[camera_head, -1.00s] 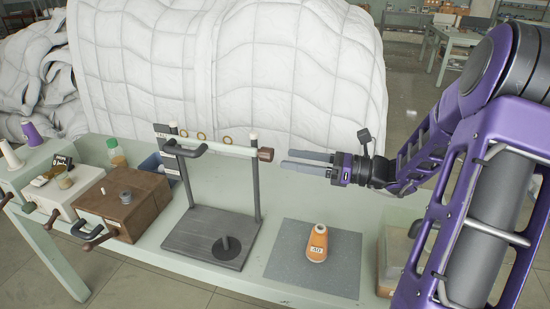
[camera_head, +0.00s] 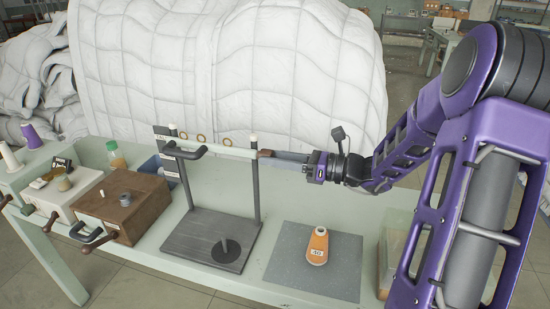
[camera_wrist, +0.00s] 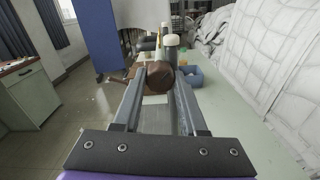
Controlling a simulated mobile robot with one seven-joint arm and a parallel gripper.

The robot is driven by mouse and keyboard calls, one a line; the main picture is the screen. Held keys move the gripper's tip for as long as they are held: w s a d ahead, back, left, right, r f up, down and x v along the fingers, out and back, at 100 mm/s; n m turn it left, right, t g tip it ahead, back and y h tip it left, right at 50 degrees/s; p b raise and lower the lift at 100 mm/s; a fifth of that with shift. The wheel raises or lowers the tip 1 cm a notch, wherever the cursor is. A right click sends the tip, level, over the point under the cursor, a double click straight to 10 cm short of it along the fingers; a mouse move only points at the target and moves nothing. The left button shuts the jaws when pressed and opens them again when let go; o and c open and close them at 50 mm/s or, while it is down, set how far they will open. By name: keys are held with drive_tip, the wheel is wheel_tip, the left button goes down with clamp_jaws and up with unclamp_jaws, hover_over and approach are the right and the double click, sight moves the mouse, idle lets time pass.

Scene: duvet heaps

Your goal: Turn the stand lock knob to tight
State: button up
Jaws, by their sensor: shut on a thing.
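The brown lock knob (camera_head: 264,153) sits at the right end of the crossbar. My gripper (camera_head: 266,156) reaches in from the right and its two long fingers are shut on the knob. In the wrist view the brown knob (camera_wrist: 160,76) lies between the fingertips, with a white-capped post (camera_wrist: 170,42) just behind it. The fingers partly hide the knob in the head view.
An orange thread cone (camera_head: 317,246) stands on a grey mat (camera_head: 340,270) below my gripper. A brown wooden box (camera_head: 125,205) and a white box (camera_head: 60,195) stand on the left of the pale green table (camera_head: 300,200). A large white quilted heap (camera_head: 230,70) rises behind.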

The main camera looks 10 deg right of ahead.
clamp_jaws()
drive_tip(key=shift+n, duration=0.3)
drive_tip(key=shift+n+b, duration=1.2)
drive_tip(key=shift+n, duration=7.3)
